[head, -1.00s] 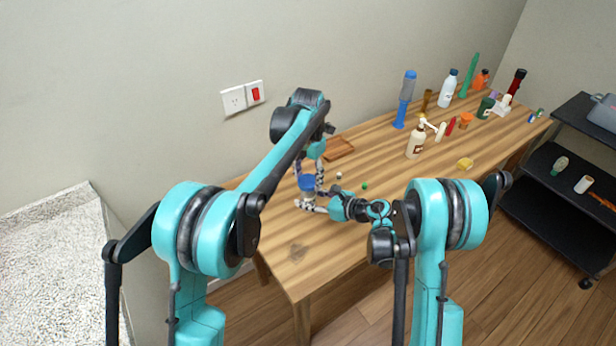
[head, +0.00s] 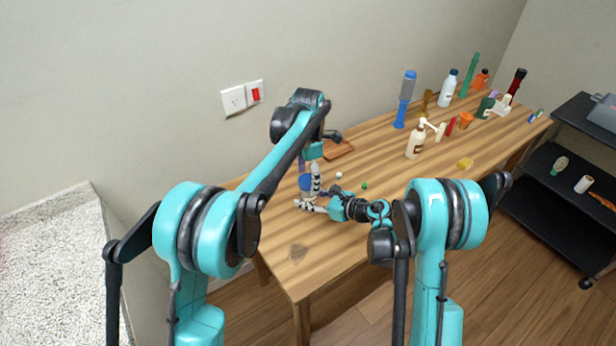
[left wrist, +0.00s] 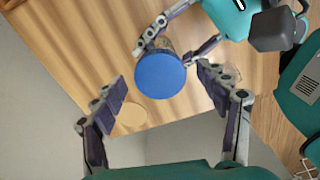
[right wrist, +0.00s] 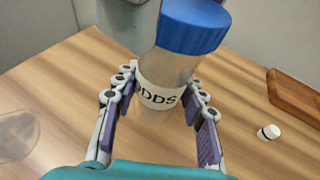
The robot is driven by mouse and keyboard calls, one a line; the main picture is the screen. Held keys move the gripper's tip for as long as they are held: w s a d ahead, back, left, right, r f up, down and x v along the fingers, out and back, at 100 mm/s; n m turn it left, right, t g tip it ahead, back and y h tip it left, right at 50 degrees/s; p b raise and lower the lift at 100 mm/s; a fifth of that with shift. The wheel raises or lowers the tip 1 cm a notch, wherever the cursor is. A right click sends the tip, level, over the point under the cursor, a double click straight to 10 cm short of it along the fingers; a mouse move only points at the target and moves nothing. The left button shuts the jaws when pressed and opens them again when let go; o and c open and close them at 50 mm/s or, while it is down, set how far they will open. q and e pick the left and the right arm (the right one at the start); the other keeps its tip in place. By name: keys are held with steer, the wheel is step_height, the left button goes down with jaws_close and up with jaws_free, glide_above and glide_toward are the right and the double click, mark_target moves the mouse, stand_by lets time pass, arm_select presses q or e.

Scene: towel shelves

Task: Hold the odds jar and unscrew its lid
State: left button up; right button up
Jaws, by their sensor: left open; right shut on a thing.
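The odds jar (right wrist: 160,97) is clear with a white label reading "ODDS" and a blue lid (right wrist: 194,24). It stands on the table, slightly tilted in the right wrist view. My right gripper (right wrist: 158,92) is shut on the jar's body, one finger on each side. In the left wrist view the blue lid (left wrist: 160,75) is seen from above, still on the jar. My left gripper (left wrist: 160,92) is open above the lid, its fingers spread to either side and apart from it. In the head view the jar and lid (head: 305,183) are partly hidden by my left gripper (head: 310,172).
A brown wooden tray (head: 338,150) lies behind the jar. A small white cap (right wrist: 269,132) and a green piece (head: 365,185) lie right of it. A pump bottle (head: 415,142) and several other bottles stand farther right. The table's front is clear.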

arm_select(q)
steer(key=m, duration=0.6)
stand_by(0.3)
steer(key=m, duration=0.6)
steer(key=shift+c, duration=0.4)
